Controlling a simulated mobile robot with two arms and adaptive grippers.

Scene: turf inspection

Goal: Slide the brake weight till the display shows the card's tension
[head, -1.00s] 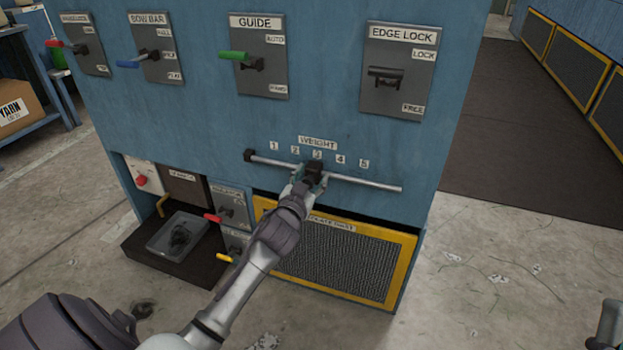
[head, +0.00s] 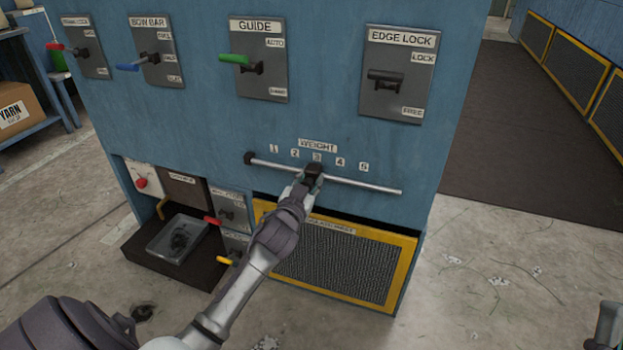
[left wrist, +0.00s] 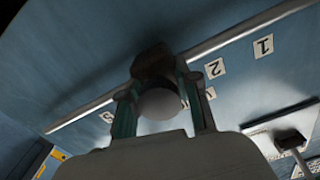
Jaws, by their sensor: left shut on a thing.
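The black brake weight (head: 314,171) sits on the silver rail (head: 362,184), under the number 3 of the WEIGHT scale (head: 317,145). My left gripper (head: 308,183) is shut on the weight from the front. In the left wrist view the dark weight (left wrist: 153,62) is between the two fingers of the gripper (left wrist: 158,92), with a pale round end facing the camera. The number 2 plate (left wrist: 214,68) and number 1 plate (left wrist: 263,46) show beside the rail there. No display or tension card can be made out. My right gripper is not clearly in view.
Above the rail are the GUIDE lever (head: 234,59) and EDGE LOCK lever (head: 385,79). Below are a yellow-framed mesh panel (head: 340,264), a red-handled lever (head: 213,220) and a grey tray (head: 177,240). A YARN box (head: 14,110) stands on the left shelf.

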